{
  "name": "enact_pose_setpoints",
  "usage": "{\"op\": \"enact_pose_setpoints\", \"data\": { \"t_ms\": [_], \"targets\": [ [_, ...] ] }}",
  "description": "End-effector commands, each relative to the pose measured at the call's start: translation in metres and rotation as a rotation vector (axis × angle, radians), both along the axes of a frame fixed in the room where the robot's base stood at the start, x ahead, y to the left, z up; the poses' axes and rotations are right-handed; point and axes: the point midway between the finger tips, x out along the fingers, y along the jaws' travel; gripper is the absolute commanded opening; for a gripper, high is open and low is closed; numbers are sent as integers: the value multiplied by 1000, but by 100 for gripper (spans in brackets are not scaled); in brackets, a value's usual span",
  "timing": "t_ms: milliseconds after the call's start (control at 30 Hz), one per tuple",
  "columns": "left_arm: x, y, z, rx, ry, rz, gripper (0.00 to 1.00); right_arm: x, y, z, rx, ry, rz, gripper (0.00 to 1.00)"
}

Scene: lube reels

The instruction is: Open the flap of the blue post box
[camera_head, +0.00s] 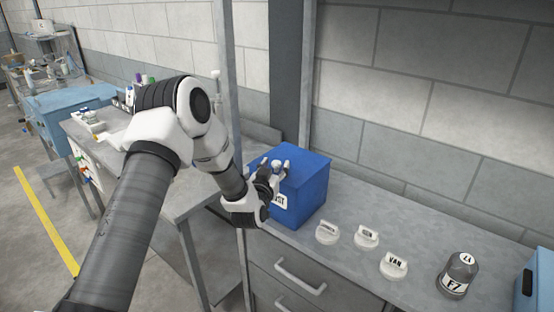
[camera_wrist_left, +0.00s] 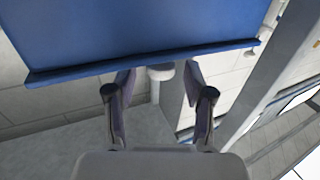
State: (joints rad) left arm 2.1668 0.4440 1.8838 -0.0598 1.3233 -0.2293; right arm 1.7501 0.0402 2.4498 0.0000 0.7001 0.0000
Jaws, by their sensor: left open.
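The blue post box (camera_head: 304,192) stands on the grey counter against the wall, with a white label partly hidden on its front. My left gripper (camera_head: 279,167) is at the upper front of the box, and its arm hides part of that front. In the left wrist view the blue box (camera_wrist_left: 140,25) fills the top, with a raised blue edge across it. There the left gripper (camera_wrist_left: 158,78) is open, one finger on each side of a pale round knob-like piece (camera_wrist_left: 160,72) by that edge. Whether the fingers touch it I cannot tell. My right gripper is out of view.
Several white labelled lids (camera_head: 366,237) lie on the counter right of the box. A dark grey labelled bottle (camera_head: 459,274) and a blue container (camera_head: 533,282) are further right. A grey metal post (camera_head: 228,90) rises left of the box. Drawers with handles (camera_head: 300,278) are below.

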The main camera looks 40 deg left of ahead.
Motion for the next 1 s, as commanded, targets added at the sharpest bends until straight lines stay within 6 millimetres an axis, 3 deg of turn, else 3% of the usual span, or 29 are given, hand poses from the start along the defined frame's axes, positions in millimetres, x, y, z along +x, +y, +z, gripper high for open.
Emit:
{"op": "enact_pose_setpoints", "data": {
  "t_ms": [133, 367, 400, 533, 567, 1000],
  "targets": [
    [17, 5, 1, 0, 2, -1, 53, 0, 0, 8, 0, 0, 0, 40],
    [20, 6, -1, -1, 2, 0, 53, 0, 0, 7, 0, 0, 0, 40],
    [20, 6, -1, -1, 2, 0, 49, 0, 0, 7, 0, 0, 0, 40],
    [20, 6, -1, -1, 3, 0, 3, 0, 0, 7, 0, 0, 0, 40],
    [20, 6, -1, -1, 3, -1, 0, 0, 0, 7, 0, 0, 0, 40],
    [22, 6, 6, -1, 1, 0, 0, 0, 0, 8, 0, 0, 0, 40]
  ]
}}
